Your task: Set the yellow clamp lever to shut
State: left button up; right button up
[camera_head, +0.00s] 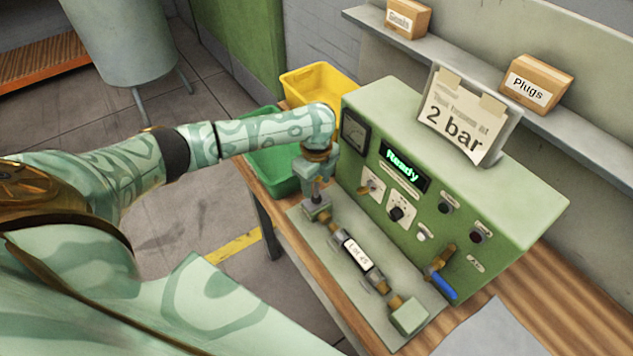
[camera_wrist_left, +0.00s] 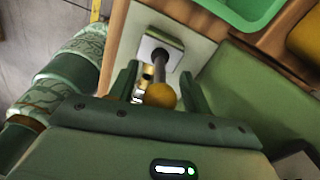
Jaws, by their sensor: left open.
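The yellow clamp lever shows in the left wrist view as a round yellow knob (camera_wrist_left: 161,95) on a dark rod. The rod rises from a pale block (camera_wrist_left: 174,45). My left gripper (camera_wrist_left: 158,76) is open, with one finger on each side of the knob and rod. Contact cannot be told. In the head view my left gripper (camera_head: 317,186) points down over the end block (camera_head: 317,208) of the fixture and hides most of the lever. My right gripper is not in view.
A green test box (camera_head: 520,205) reading "Ready" stands right beside the fixture, with knobs and a blue-handled lever (camera_head: 443,286) on its front. Green (camera_head: 266,150) and yellow (camera_head: 322,83) bins stand behind my left wrist. A "2 bar" sign (camera_head: 463,115) sits on top.

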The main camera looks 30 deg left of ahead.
pick_arm(q)
grip_shut()
jog(key=shift+s, duration=0.1)
jog(key=shift+s+a+t+h+p, duration=0.35)
jog(key=shift+s+t+p, duration=0.3)
jog(key=shift+t+p, duration=0.25)
jog(key=shift+s+a+f+t+h, duration=0.15)
jog(key=shift+s+t+h, duration=0.15)
jog(key=shift+t, duration=0.2)
jog(key=shift+s+a+f+t+h, duration=0.1)
jog(key=shift+s+f+t+h, duration=0.05)
jog(key=shift+s+t, duration=0.3)
jog(key=shift+s+a+f+t+h+b, duration=0.2)
jog(key=shift+s+f+t+h, duration=0.15)
jog(key=shift+t, duration=0.5)
jog(key=shift+s+a+f+t+h+b, duration=0.15)
jog(key=shift+s+t+h, duration=0.25)
jog(key=shift+t, duration=0.4)
jog(key=shift+d+f, duration=0.1)
grip_release()
